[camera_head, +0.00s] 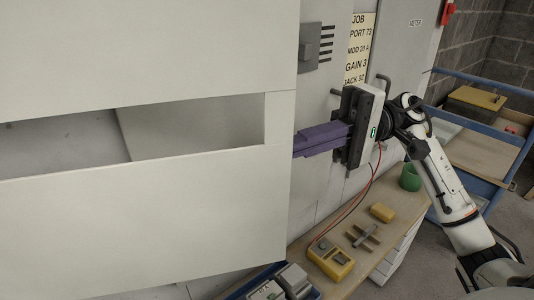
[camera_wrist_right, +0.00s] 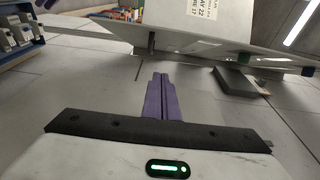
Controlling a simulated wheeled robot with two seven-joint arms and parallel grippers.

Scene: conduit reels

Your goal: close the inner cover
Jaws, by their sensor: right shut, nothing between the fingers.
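The inner cover appears to be the large pale panel (camera_head: 150,225) with a long rectangular slot, filling the left of the head view. It stands swung out in front of the grey cabinet face. My right gripper (camera_head: 297,146) is at its right edge, with its purple fingers pointing left. The fingers are shut and empty. Their tips end at the cover's edge; I cannot tell whether they touch it or pass behind it. In the wrist view the shut fingers (camera_wrist_right: 160,78) lie over a grey surface. My left gripper is not in view.
A switch box (camera_head: 312,42) and a label plate (camera_head: 359,48) are on the cabinet face. Below is a bench (camera_head: 378,245) with a yellow meter (camera_head: 331,258), its leads near my right gripper, and a green cup (camera_head: 410,177). A blue-railed cart (camera_head: 490,145) stands right.

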